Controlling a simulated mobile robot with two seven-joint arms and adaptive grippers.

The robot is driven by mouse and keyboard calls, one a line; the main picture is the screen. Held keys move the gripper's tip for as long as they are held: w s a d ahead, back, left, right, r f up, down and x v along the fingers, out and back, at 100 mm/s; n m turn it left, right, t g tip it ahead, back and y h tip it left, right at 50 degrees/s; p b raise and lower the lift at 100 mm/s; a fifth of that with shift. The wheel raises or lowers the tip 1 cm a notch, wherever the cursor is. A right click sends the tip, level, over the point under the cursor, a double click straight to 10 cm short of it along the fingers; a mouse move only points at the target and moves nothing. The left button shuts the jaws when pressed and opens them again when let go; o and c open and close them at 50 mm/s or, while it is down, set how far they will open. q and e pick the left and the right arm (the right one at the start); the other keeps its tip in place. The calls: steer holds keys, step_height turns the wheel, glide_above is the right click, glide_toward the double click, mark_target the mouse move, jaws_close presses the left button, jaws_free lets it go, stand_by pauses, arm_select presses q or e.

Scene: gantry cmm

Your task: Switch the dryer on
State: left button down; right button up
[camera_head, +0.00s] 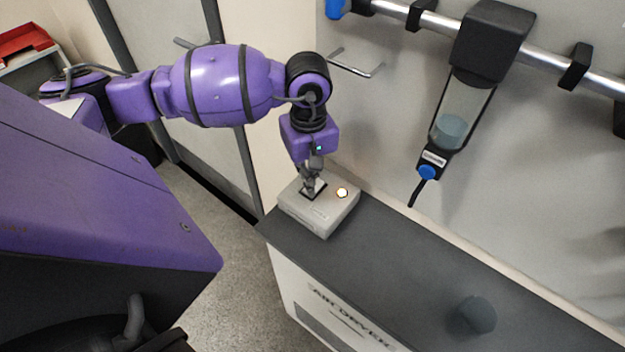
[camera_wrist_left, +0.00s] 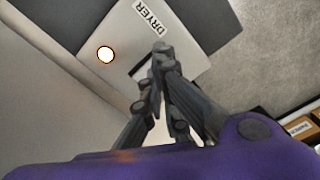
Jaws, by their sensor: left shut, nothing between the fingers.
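The dryer's control box (camera_head: 325,222) is a pale box on the dark top of the air dryer cabinet (camera_head: 282,241). A round lamp (camera_head: 342,192) on the box glows bright; it also shows in the left wrist view (camera_wrist_left: 105,55). A "DRYER" label (camera_wrist_left: 152,17) is on the box. My left gripper (camera_head: 309,190) is shut and empty, pointing down at a black-edged switch plate on the box. In the left wrist view its fingertips (camera_wrist_left: 162,48) cover part of this plate, and I cannot tell whether they touch it. My right gripper is not in view.
A filter unit with a clear bowl (camera_head: 453,125) hangs from a metal pipe (camera_head: 550,53) on the wall at the right. A dark round object (camera_head: 474,315) is on the cabinet top. A red tray (camera_head: 22,42) is at the far left. The cabinet top between is clear.

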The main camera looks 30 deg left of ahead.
arm_select(q)
steer(key=shift+r+p, duration=0.55)
steer(key=shift+r, duration=1.9)
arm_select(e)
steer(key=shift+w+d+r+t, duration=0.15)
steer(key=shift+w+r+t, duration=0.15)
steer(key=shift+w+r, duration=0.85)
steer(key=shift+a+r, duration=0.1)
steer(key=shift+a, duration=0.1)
